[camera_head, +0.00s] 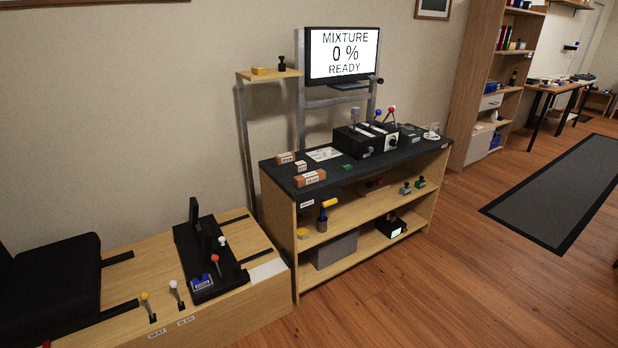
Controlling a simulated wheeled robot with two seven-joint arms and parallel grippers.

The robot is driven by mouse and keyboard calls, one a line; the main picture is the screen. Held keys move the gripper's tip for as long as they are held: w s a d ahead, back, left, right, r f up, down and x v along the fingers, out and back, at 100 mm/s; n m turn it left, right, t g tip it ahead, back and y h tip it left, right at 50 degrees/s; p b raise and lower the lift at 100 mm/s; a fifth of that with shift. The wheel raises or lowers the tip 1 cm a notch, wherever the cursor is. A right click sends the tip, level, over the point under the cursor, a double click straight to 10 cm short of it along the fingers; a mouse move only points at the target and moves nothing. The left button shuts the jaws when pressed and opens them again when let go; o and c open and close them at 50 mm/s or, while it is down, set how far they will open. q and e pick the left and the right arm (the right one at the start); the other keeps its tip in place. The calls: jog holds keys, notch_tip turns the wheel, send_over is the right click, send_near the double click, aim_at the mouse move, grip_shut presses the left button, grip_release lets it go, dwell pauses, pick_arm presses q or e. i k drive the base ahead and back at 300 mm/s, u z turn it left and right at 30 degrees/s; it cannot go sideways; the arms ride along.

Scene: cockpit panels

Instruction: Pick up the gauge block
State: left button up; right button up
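No block carries a label I can read as gauge block, so I cannot tell which one it is. Several small labelled blocks lie at the left end of the black bench top: a brown block (285,158) at the back, a small pale-faced block (301,166) in the middle, and a larger orange-brown block (310,177) at the front edge. A yellow block (260,71) lies on the small high shelf beside a dark knobbed item. Neither of my grippers shows in the head view.
The bench (375,170) has a black lever console (366,139) on top and filled shelves below. A monitor (342,54) reads mixture 0 %, ready. A low wooden platform (222,312) with levers and a black seat stands left. Wood floor (420,290) is clear in front.

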aim_at(315, 176)
jog(key=z, duration=0.6)
jog(key=i, duration=0.95)
jog(key=z, duration=0.55)
jog(key=i, duration=1)
jog(key=u, duration=0.5)
jog(key=i, duration=0.7)
jog(key=u, duration=0.4)
